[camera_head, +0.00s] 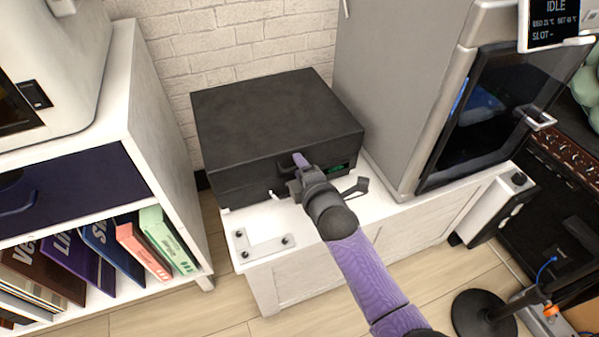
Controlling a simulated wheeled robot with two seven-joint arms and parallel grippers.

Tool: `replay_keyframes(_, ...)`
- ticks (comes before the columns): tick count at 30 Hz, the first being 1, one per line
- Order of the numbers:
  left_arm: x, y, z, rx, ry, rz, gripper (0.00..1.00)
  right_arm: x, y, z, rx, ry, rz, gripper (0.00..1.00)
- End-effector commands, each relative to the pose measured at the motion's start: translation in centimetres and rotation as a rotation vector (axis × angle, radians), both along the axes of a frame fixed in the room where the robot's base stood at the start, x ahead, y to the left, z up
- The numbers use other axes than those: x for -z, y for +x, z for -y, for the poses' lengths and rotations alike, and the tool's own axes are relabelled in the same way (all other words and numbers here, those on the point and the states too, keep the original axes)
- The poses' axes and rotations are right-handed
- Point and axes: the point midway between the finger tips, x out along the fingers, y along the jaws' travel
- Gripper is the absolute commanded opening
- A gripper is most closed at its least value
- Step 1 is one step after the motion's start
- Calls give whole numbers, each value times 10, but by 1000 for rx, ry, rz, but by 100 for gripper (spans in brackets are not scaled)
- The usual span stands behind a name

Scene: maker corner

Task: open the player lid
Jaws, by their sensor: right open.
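The player (270,125) is a dark grey box on a white cabinet against the brick wall. Its flat lid (275,105) looks closed. My right gripper (300,170) is at the player's front face, near the lid's lower front edge. Its jaws are open, and part of the front is hidden behind them. I cannot tell whether a fingertip touches the lid. A small green patch shows on the player's front, right of the gripper. My left gripper is not in view.
A tall grey machine with a dark glass door (490,110) stands close on the right. A white shelf (150,130) with several books stands on the left. A white bracket (262,245) lies on the cabinet top (235,217). A dark round base (482,315) is on the floor.

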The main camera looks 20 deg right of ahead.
Motion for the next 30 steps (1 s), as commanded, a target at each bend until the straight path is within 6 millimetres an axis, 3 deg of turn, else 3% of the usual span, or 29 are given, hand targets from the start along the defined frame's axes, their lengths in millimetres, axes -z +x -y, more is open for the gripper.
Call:
replay_keyframes(5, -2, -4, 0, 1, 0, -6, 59, -1, 0, 0, 0, 0, 0, 47)
replay_keyframes(8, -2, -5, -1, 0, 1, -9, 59, -1, 0, 0, 0, 0, 0, 30)
replay_keyframes(12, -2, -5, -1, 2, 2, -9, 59, -1, 0, 0, 0, 0, 0, 1)
replay_keyframes(30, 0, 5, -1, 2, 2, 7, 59, 0, -1, 0, 0, 0, -1, 0)
